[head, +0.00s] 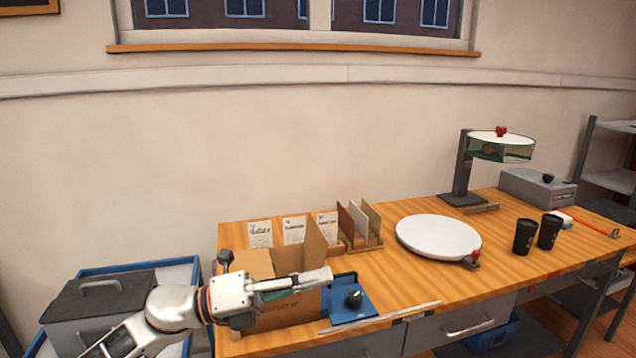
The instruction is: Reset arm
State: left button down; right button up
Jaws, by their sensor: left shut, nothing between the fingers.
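My left gripper (300,283) comes in from the lower left, in front of an open cardboard box (283,313) on the wooden table (400,280). Its fingers are shut with nothing between them. They reach toward a blue fixture (366,312) with a black knob, apart from the knob. The gripper hides part of the box's front and opening. My right gripper is not in view.
A white round turntable (438,236) lies mid-table. Two black cups (525,237) and a laser marker (467,165) stand to the right. Sample cards (294,230) and upright panels (358,225) line the back. A grey bin (98,308) is at lower left.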

pick_arm(q)
jog(key=a+f+n+t+y, duration=0.5)
jog(key=f+n+t, duration=0.2)
jog(key=f+n, duration=0.5)
jog(key=a+f+n+t+y, duration=0.6)
jog(key=f+n, duration=0.3)
jog(key=n, duration=0.5)
jog(key=s+a+f+n+g+y, duration=0.2)
jog(key=s+a+f+n, duration=0.1)
jog(key=s+f, duration=0.3)
jog(key=s+a+f+n+g+y, duration=0.1)
jog(key=s+a+f+n+y, duration=0.1)
jog(key=s+f, duration=0.4)
jog(key=s+a+f+n+g+y, duration=0.1)
jog(key=s+a+f+n+g, duration=0.1)
jog(key=s+a+f+n, duration=0.2)
jog(key=s+f+n, duration=0.1)
jog(key=s+f, duration=0.2)
jog(key=f, duration=0.4)
jog(key=shift+f+n+g+y, duration=0.3)
jog(key=shift+n+y, duration=0.1)
